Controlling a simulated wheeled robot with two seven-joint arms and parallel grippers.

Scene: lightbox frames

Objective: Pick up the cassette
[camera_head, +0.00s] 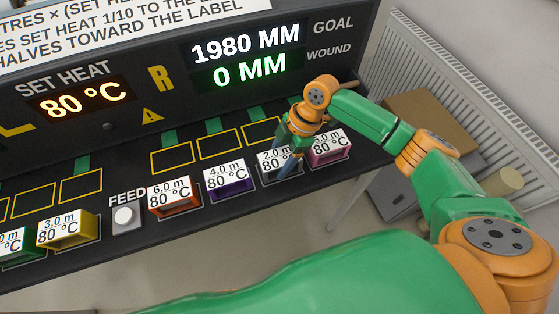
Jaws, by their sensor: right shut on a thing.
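Several labelled cassettes stand in a row along the front of the dark bench. The dark cassette reading 2.0 m, 80 °C (268,162) is under my right gripper (287,163), which points down and is shut on it; the fingers hide part of it. It appears low at its place in the row; I cannot tell whether it is clear of the bench. To its right is a pink cassette (327,151), its label partly covered. To its left are a purple one reading 4.0 m (230,180) and an orange one reading 6.0 m (173,194). My left gripper is out of view.
A yellow cassette (66,230) and a cut-off green one stand further left, past the FEED button (124,216). Empty yellow-outlined slots (219,144) lie behind the row. The panel reads goal 1980 MM (246,41), wound 0 MM, set heat 80 °C. A radiator (450,85) is at right.

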